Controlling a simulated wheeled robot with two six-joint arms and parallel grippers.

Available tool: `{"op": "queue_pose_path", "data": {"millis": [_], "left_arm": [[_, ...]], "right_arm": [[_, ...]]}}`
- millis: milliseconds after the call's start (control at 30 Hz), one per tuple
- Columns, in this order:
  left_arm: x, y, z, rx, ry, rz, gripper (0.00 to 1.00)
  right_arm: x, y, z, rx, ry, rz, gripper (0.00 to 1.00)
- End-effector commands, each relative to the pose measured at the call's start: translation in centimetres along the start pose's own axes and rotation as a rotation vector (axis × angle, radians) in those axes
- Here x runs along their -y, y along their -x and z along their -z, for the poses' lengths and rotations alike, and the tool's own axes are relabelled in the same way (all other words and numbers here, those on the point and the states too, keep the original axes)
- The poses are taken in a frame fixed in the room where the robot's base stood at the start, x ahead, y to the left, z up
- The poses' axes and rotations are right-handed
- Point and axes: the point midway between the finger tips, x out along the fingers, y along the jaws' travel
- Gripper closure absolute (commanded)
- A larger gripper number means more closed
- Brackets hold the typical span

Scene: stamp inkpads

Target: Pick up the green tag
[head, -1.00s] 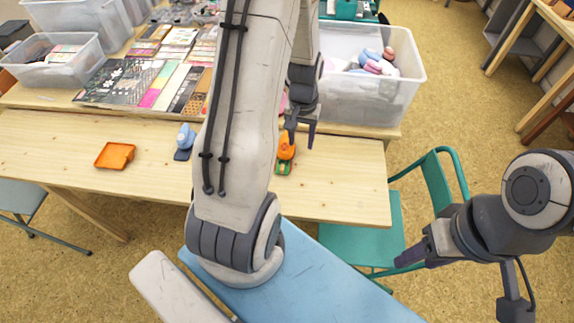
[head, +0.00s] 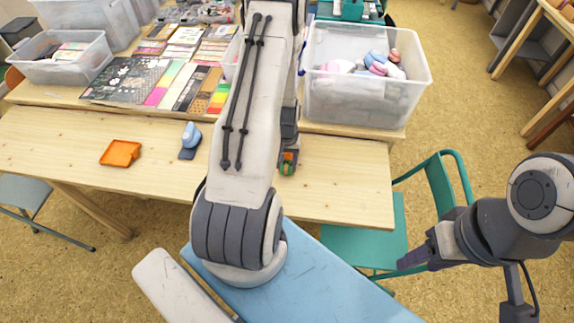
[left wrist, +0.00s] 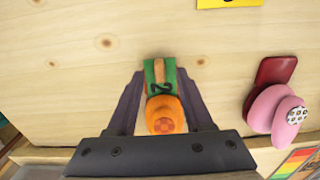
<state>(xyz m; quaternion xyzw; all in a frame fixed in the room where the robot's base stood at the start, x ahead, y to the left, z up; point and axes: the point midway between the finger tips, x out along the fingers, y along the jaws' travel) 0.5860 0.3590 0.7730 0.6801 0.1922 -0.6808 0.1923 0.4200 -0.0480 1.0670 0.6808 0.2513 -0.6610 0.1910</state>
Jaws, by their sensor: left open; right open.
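The green tag (left wrist: 171,72) lies on the table in the left wrist view, with a dark "2" and an orange strip on it. A round orange stamp-like piece (left wrist: 165,118) sits at its near end; whether they are joined I cannot tell. My left gripper (left wrist: 160,78) is open, one finger on each side of the tag and orange piece, pointing down. In the head view a little of the green tag (head: 287,171) shows below my left gripper (head: 288,158); my arm hides much around it. My right gripper (head: 411,259) is open and empty, away from the table.
A pink stamp (left wrist: 277,108) with a red pad (left wrist: 274,72) stands beside the left gripper. A yellow piece (left wrist: 228,3) lies farther off. The head view shows a blue stamp (head: 191,136), an orange tray (head: 120,153) and a clear bin (head: 365,100).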

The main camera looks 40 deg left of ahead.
Motion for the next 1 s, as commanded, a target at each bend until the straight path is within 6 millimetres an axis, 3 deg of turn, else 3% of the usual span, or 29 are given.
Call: {"op": "queue_pose_path", "data": {"millis": [100,333,367,400,500,1000], "left_arm": [[0.01,-0.94,-0.01,0.000,0.000,0.000,0.49],[0.03,-1.08,0.03,-0.001,0.000,0.000,0.49],[0.03,-1.08,0.03,-0.001,0.000,0.000,0.53],[0.03,-1.08,0.03,-0.001,0.000,0.000,0.68],[0.03,-1.07,0.02,-0.001,0.000,0.000,1.00],[-0.32,-0.80,-0.08,0.000,-0.005,0.000,1.00]], "right_arm": [[0.01,0.13,0.00,0.000,0.000,0.000,0.50],[0.01,0.10,0.00,0.000,0.000,0.000,0.50],[0.01,0.10,0.00,0.000,0.000,0.000,0.50],[0.01,0.10,0.00,0.000,0.000,0.000,0.50],[0.01,0.10,0.00,0.000,0.000,0.000,0.50],[0.03,0.38,0.02,0.000,0.000,0.000,0.50]]}}
